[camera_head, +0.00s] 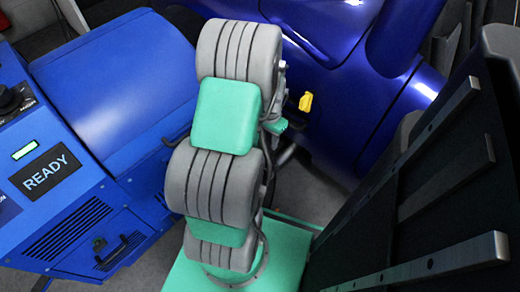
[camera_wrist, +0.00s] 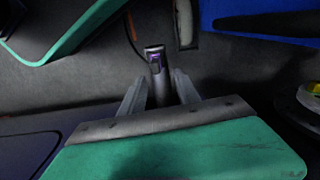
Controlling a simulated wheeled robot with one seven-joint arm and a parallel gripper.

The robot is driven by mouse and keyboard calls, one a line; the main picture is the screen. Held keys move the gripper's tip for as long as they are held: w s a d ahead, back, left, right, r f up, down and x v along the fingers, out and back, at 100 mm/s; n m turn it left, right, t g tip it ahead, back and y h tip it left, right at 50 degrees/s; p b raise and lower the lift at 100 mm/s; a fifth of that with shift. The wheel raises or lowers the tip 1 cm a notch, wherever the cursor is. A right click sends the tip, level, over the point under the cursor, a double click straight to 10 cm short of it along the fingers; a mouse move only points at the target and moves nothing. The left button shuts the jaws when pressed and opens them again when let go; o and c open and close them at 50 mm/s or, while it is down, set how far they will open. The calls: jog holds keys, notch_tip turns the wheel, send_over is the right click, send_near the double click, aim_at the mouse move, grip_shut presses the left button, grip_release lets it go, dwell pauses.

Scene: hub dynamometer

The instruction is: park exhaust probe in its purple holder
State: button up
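The wrist view shows the two grey fingers of my gripper (camera_wrist: 160,90) on either side of a dark, upright-looking cylindrical piece with a pale rim and small purple marks (camera_wrist: 155,62). Both fingers lie close against its sides, and it reaches past their tips. It looks like the exhaust probe, though the picture is dark. A thin dark cable or hose (camera_wrist: 132,30) shows just behind it. I cannot make out a separate purple holder in either view. In the head view my grey and green arm hides my gripper.
A blue cabinet (camera_head: 120,75) with a READY display (camera_head: 45,171) stands at left. A shiny dark blue car body (camera_head: 355,110) fills the back right, with a small yellow piece (camera_head: 306,101) before it. A black panel with metal rails (camera_head: 430,215) stands at right.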

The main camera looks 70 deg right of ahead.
aim_at(272, 155)
jog(key=shift+s+d+f+m, duration=0.1)
jog(key=shift+s+f+m, duration=0.1)
jog(key=shift+s+f, duration=0.3)
jog(key=shift+s+d+f+m, duration=0.1)
jog(key=shift+s+f+m, duration=0.15)
jog(key=shift+f, duration=0.45)
notch_tip(272, 155, down, 8)
jog(key=b, duration=0.6)
jog(key=shift+f, duration=0.2)
jog(key=shift+c, duration=0.2)
grip_shut()
jog(key=shift+r+p, duration=0.45)
jog(key=shift+r, duration=0.2)
jog(key=shift+r+p, duration=1.9)
jog(key=shift+r, duration=0.25)
